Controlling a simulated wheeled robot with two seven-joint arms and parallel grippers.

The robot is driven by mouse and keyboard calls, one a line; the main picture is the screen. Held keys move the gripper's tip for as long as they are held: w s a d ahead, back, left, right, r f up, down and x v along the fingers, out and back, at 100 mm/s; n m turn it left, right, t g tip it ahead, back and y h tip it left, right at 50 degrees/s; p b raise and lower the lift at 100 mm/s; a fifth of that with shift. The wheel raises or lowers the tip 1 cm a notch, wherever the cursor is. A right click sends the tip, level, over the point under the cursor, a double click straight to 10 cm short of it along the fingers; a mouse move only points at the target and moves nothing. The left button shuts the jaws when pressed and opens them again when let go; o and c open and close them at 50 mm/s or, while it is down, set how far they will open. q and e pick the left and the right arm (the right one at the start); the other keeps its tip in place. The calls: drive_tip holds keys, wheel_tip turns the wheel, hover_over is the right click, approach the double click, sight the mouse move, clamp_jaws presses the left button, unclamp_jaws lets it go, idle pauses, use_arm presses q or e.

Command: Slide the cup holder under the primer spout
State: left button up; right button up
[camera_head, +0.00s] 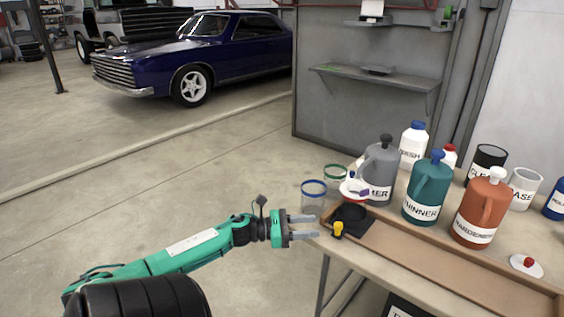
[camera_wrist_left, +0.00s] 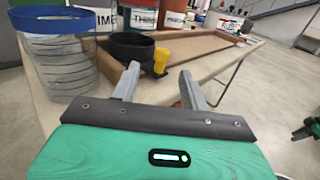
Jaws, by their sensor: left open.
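The cup holder (camera_head: 352,212) is a black ring on a dark base with a yellow knob (camera_head: 338,229) on its near side. It sits at the left end of a brown wooden tray on the table. The grey primer jug (camera_head: 383,165), its label partly hidden, stands behind it; its spout is hard to make out. My left gripper (camera_head: 316,228) is open and empty, just left of the knob at the table edge. In the left wrist view the black holder (camera_wrist_left: 130,46) and yellow knob (camera_wrist_left: 161,57) lie beyond the open fingertips (camera_wrist_left: 159,70).
A clear blue-rimmed cup (camera_head: 313,197) stands just behind my left gripper, with a green-rimmed one (camera_head: 334,173) beyond. The teal thinner jug (camera_head: 427,190) and orange hardener jug (camera_head: 480,210) stand to the right. The wooden tray (camera_head: 440,262) runs right, looking empty there.

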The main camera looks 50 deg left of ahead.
use_arm(q)
drive_tip(key=v, duration=0.7)
drive_tip(key=shift+s+a, duration=0.25)
drive_tip(key=shift+s, duration=0.05)
use_arm(e)
drive_tip(key=shift+r, duration=0.5)
drive_tip(key=shift+s+f, duration=0.15)
drive_tip(key=shift+f, duration=0.1)
